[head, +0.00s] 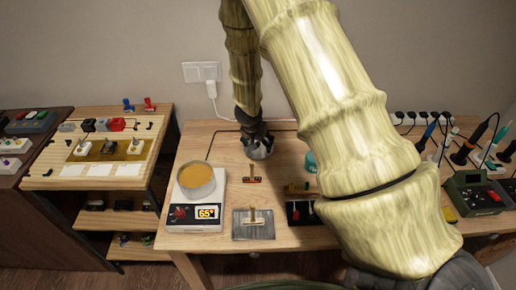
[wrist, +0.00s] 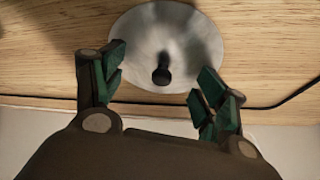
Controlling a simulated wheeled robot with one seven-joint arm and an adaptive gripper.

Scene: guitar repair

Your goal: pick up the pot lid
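The pot lid (wrist: 160,25) is a round, shiny metal disc with a small black knob (wrist: 162,70), lying on the wooden table in the wrist view. In the head view the lid (head: 260,153) shows partly beneath my gripper (head: 256,136), near the back of the table. My gripper (wrist: 160,92) is open, with its green-padded fingers on either side of the knob and apart from it. Nothing is held. The height of the fingertips above the lid is hard to tell.
A pot (head: 196,192) of orange-brown contents stands on a hot plate (head: 195,222) reading 65 at the table's left. A black cable (wrist: 283,100) runs behind the lid. Small tools lie in front, a power strip with several plugs at right. A wall (head: 160,50) is close behind.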

